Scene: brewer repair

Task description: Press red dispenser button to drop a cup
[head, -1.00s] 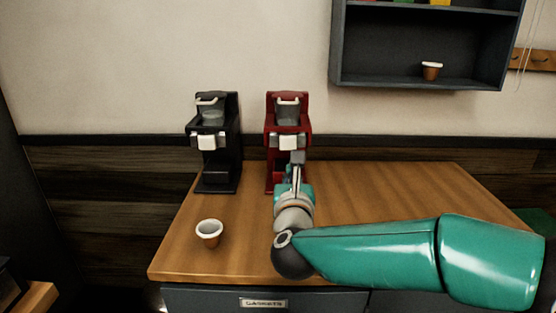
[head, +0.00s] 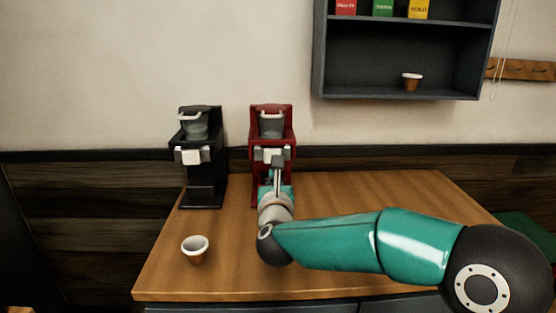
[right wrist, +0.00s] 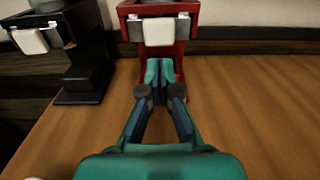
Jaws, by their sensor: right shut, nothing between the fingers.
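The red machine (head: 285,117) stands at the back of the wooden counter, with a clear container on top and a white block (head: 262,154) on its front. The white block also shows in the right wrist view (right wrist: 158,28). I cannot make out a separate red button. My right gripper (head: 278,162) is shut and empty. Its fingertips (right wrist: 160,72) are in front of the red machine, just below the white block in the picture. I cannot tell whether they touch it. A brown cup with a white rim (head: 196,250) stands upright on the counter's left part. My left gripper is out of view.
A similar black machine (head: 203,190) stands close left of the red one. A dark wall shelf (head: 400,93) holds another brown cup (head: 412,82) and several coloured packets. The counter (head: 390,190) is clear to the right of the red machine.

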